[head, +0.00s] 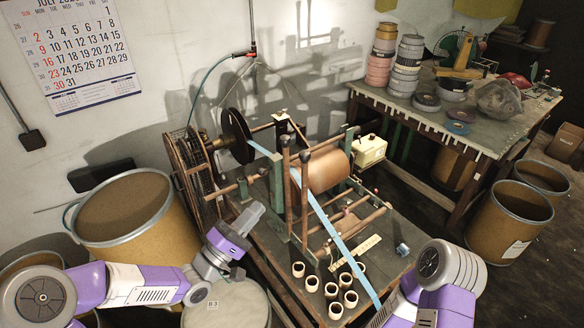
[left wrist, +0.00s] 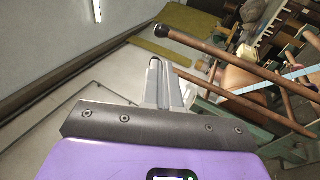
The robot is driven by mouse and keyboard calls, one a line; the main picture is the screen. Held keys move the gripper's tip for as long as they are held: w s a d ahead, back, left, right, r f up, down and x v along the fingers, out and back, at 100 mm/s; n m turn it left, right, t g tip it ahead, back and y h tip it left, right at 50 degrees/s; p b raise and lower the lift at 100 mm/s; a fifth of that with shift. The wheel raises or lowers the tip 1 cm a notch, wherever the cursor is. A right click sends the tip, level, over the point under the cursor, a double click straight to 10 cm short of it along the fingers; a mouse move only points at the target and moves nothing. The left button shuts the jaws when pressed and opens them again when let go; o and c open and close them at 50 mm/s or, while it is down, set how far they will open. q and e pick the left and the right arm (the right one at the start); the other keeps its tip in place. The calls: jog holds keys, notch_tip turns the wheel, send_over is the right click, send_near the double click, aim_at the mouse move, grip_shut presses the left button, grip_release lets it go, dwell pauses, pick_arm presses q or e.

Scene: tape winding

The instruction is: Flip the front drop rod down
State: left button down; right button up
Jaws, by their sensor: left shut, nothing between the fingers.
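The tape winding machine (head: 322,172) stands on a bench in the middle of the head view. Two brown rods with dark end caps stand up at its front left; the nearer rod (head: 304,195) looks upright. I cannot tell for sure which is the front drop rod. In the left wrist view a brown rod with a black cap (left wrist: 215,52) slants across the upper right, apart from the fingers. My left gripper (head: 257,209) is shut and empty, left of the machine; its closed fingers show in the wrist view (left wrist: 155,66). My right gripper is out of view.
A light blue tape (head: 334,232) runs down across the machine from a black disc (head: 236,136). Several small cardboard cores (head: 335,310) stand on the bench front. A large drum (head: 135,215) stands at left. A back table (head: 440,118) holds stacked rolls.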

pick_arm(q)
jog(key=p+x, duration=0.2)
jog(key=x, duration=1.2)
